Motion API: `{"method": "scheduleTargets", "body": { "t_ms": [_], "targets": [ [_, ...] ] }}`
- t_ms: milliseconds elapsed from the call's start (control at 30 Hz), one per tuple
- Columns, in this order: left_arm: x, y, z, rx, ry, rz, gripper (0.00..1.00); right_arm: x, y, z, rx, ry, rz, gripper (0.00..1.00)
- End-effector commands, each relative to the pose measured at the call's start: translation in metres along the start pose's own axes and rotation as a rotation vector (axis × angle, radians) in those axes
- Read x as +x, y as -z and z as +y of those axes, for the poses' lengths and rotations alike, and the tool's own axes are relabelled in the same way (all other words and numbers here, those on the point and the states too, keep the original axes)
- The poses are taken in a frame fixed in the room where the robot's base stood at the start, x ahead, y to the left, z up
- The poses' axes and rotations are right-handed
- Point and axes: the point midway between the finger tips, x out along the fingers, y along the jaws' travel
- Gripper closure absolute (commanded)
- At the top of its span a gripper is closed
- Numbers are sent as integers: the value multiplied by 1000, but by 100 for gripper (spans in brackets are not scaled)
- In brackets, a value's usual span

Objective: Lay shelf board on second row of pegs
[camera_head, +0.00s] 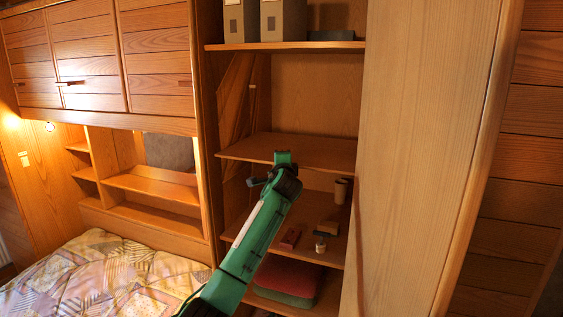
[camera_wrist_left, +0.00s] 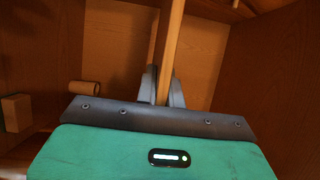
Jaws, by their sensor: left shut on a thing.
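The shelf board (camera_head: 315,152) is a light wooden panel inside the tall open cabinet, between the upper shelf and the shelf below. It looks roughly level in the head view. My left gripper (camera_head: 284,162) is shut on its front edge near the middle. In the left wrist view the board (camera_wrist_left: 171,45) shows edge-on as a narrow strip between the fingers (camera_wrist_left: 162,88). The pegs are too small or hidden to make out, so I cannot tell whether the board touches any. My right gripper is not in view.
The upper shelf (camera_head: 300,46) holds storage boxes (camera_head: 283,20). Folded cloths (camera_head: 287,279) lie beneath. The cabinet's side panel (camera_head: 425,150) bounds the opening on the right.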

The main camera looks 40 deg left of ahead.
Motion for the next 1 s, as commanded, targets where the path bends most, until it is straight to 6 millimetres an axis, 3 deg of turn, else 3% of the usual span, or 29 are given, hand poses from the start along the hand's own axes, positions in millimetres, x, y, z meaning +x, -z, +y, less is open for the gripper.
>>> {"method": "scheduleTargets", "body": {
  "t_ms": [33,167,567,767,1000],
  "targets": [
    [0,0,-2,-2,5,1,89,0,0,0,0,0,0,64],
    [0,0,-2,-1,4,0,66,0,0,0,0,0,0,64],
    [-5,0,3,0,-2,0,66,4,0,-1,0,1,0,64],
    [-30,0,5,0,1,1,66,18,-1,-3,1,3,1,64],
    [-75,0,4,-2,3,2,66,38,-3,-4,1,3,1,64]
  ]
}}
